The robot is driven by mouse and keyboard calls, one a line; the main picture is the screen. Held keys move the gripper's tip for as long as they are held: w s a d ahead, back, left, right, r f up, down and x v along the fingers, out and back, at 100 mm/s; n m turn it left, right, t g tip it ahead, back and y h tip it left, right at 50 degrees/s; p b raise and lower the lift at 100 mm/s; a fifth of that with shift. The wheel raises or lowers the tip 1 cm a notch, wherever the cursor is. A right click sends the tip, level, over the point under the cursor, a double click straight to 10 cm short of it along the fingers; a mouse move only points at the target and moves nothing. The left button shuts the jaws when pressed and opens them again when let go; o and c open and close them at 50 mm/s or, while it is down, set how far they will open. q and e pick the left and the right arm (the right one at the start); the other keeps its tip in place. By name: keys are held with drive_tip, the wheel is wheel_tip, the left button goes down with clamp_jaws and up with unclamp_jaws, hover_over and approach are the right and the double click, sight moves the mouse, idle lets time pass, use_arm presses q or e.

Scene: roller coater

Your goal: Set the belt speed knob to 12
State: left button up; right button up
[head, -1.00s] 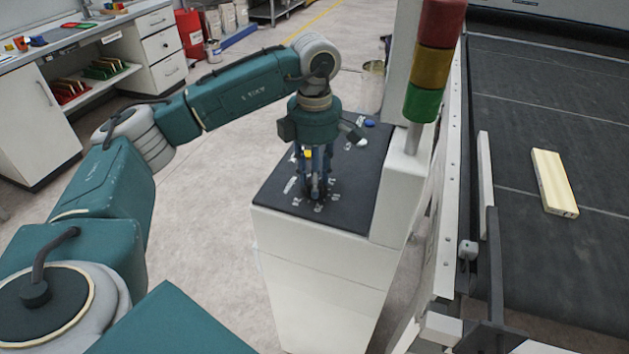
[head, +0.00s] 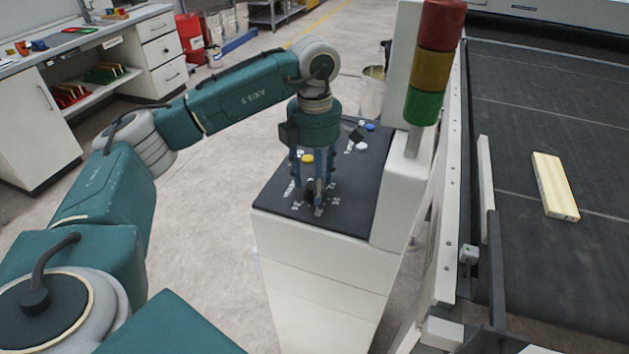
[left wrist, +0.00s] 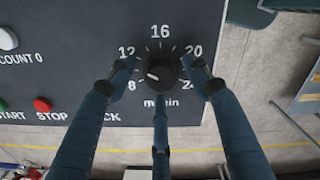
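The belt speed knob (left wrist: 163,72) is round and black, on a dark panel with a dial marked 8, 12, 16, 20 and 24 and "m/min". Its white pointer line is directed left and slightly down, toward the 8. My left gripper (left wrist: 160,74) points down over the knob, its fingers spread around it, with gaps visible at the left and right fingertips. In the head view, the left gripper (head: 313,190) is at the near end of the control panel (head: 348,205), and its fingers mostly hide the knob. My right gripper is in neither view.
A red button (left wrist: 42,104) and a lock label are left of the dial. A yellow button (head: 307,158) and a blue one (head: 369,127) are farther back. The signal tower (head: 434,60) and conveyor belt (head: 525,130) stand right of the console.

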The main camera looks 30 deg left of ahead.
use_arm(q)
wheel_tip(320, 180, up, 12)
idle(0.7)
drive_tip(key=shift+f, duration=0.1)
idle(0.4)
